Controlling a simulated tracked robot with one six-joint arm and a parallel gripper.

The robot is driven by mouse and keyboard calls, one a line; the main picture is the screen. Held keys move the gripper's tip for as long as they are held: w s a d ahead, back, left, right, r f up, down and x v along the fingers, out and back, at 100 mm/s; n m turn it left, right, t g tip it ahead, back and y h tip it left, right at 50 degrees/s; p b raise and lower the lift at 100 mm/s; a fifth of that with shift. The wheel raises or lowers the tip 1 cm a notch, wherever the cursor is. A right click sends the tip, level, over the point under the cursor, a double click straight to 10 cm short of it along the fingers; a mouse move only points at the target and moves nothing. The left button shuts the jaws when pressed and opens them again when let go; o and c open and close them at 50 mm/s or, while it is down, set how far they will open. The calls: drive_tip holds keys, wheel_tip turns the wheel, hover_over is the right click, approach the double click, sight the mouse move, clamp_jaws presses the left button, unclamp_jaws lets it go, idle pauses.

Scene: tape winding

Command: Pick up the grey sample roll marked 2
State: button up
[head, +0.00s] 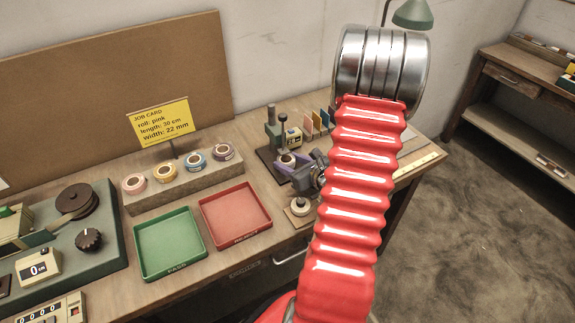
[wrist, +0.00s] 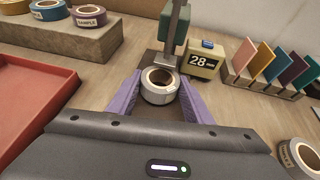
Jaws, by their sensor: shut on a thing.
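My gripper's purple fingers (wrist: 164,101) are shut on a pale grey roll (wrist: 160,87), one finger on each side of it. The roll lies flat at the gauge, in front of its green post; I cannot tell whether it is lifted. Its mark is too small to read. In the head view this roll (head: 286,160) shows just left of my gripper (head: 296,168). Another grey roll (wrist: 301,158) with a label stands at the right edge of the wrist view. In the head view it (head: 300,206) sits on a small wooden base nearer the table's front edge.
The gauge (wrist: 202,60) reads 28 mm. A rack of coloured cards (wrist: 270,72) stands right of it. A red tray (head: 236,214) and a green tray (head: 170,243) lie left. Several coloured rolls stand on a block (head: 190,190) behind them. A yellow job card (head: 160,121) stands behind.

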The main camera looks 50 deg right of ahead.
drive_tip(key=shift+d+r, duration=0.15)
drive_tip(key=shift+r, duration=0.2)
drive_tip(key=s+d, duration=0.1)
drive_tip(key=d, duration=0.4)
drive_tip(key=s+d, duration=0.2)
drive_tip(key=d, duration=0.4)
drive_tip(key=s+d, duration=0.2)
drive_tip(key=d, duration=0.3)
drive_tip(key=shift+s+d+f, duration=0.1)
drive_tip(key=shift+s+d, duration=0.1)
drive_tip(key=shift+d, duration=0.3)
drive_tip(key=shift+s, duration=0.1)
